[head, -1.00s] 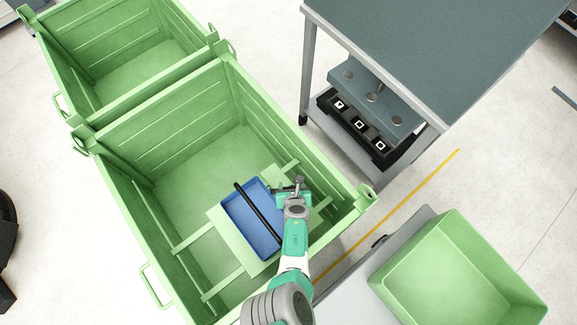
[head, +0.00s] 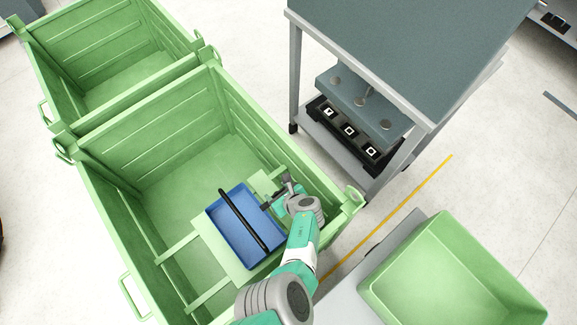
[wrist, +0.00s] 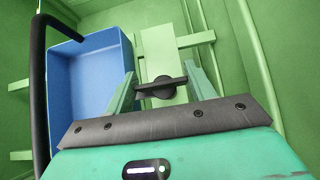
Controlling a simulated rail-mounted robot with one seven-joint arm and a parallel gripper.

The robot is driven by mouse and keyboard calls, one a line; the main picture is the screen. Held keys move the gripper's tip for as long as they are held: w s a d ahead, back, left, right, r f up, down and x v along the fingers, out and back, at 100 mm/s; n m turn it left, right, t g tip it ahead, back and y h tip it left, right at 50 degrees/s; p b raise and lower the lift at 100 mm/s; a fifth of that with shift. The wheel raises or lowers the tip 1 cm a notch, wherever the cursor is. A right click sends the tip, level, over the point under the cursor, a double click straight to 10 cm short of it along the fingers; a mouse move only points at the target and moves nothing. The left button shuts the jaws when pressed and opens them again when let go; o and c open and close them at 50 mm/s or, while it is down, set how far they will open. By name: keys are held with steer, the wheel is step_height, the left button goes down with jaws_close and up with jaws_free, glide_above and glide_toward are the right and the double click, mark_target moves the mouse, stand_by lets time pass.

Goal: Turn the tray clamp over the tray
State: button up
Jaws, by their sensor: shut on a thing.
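The blue tray (head: 240,228) sits on a green board inside the nearer green crate, with a black bar handle (head: 243,220) across its top. The tray (wrist: 85,85) and handle also fill the left of the wrist view. My gripper (wrist: 160,82) is beside the tray's right edge. Its two fingers are shut on a small dark piece with a rounded middle, seemingly the tray clamp (wrist: 160,87). In the head view my gripper (head: 280,195) partly hides the clamp. I cannot tell whether the clamp reaches over the tray rim.
The crate's right wall (head: 285,150) rises close to my gripper. A second green crate (head: 110,50) adjoins at the back left. A grey table (head: 410,50) stands to the right, with a dark rack on its lower shelf. A green bin (head: 455,275) is at the lower right.

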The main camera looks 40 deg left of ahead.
stand_by(0.5)
steer(key=o, duration=1.4)
steer(key=p+v, duration=0.6)
steer(key=v, duration=0.2)
steer(key=shift+p, duration=0.35)
steer(key=shift+w+a, duration=0.1)
